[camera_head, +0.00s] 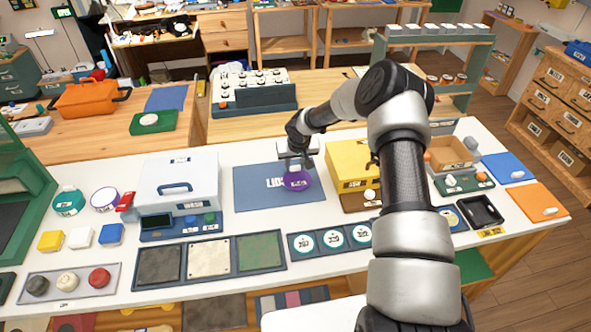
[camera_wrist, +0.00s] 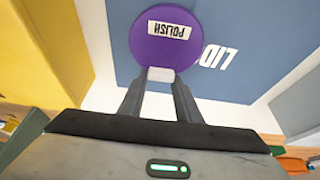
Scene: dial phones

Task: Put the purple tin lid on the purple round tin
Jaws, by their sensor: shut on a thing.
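The purple tin lid (camera_head: 297,182) is over the blue mat marked with "LID" lettering (camera_head: 255,199). In the wrist view the lid (camera_wrist: 165,52) is a purple disc with a white "POLISH" label. My gripper (camera_head: 297,163) is above the lid; in the wrist view its fingers (camera_wrist: 160,80) are shut on a small pale grip at the lid's edge. I cannot tell whether the lid touches the mat. A round, purple-rimmed tin with a pale middle (camera_head: 105,199), apparently the purple round tin, stands at the left of the white table, far from my gripper.
A white case with a blue handle (camera_head: 178,184) stands between the tins and the mat. A yellow box (camera_head: 350,165) is close right of my gripper.

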